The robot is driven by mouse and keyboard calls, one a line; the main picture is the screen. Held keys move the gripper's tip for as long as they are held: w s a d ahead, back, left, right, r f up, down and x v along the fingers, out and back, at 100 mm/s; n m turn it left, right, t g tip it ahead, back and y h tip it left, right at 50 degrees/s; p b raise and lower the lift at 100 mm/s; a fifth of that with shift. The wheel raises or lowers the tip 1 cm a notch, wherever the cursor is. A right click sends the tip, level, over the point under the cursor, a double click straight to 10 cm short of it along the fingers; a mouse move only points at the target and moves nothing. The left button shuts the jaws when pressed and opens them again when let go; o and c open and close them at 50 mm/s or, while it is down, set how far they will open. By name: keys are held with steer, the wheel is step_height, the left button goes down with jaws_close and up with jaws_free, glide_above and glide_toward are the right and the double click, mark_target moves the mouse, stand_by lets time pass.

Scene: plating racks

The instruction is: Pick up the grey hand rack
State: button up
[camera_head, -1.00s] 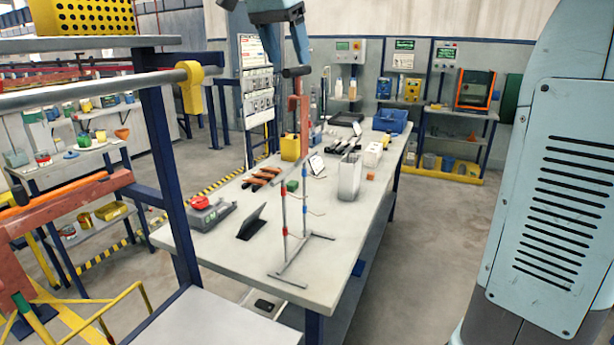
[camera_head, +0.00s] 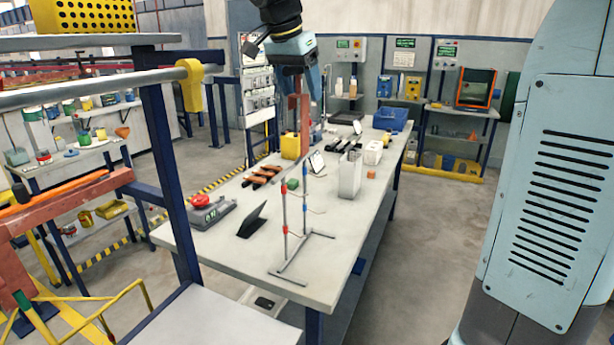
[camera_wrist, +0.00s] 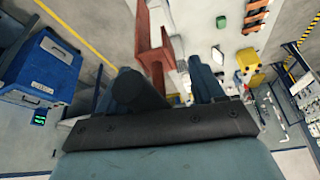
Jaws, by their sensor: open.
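The grey hand rack (camera_head: 285,222) is a thin upright frame with red and blue bands and small side hooks. It stands upright on flat feet near the front end of the white workbench (camera_head: 212,240). I cannot make it out clearly in the wrist view. My gripper (camera_head: 311,98) is farther back, above the bench and well apart from the rack, pointing down. Its two dark fingers are spread in the wrist view (camera_wrist: 172,85), with nothing held between them. A red-brown upright bar (camera_head: 305,112) is close to the fingers; it also shows beyond them in the wrist view (camera_wrist: 152,40).
Near the rack are a dark tilted tablet (camera_head: 252,220), a grey device with a red knob (camera_head: 208,212), orange-handled tools (camera_head: 262,175) and a light grey bin (camera_head: 350,175). A blue case (camera_head: 390,119) sits at the back.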

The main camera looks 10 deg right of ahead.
jaws_close()
stand_by(0.5)
stand_by(0.8)
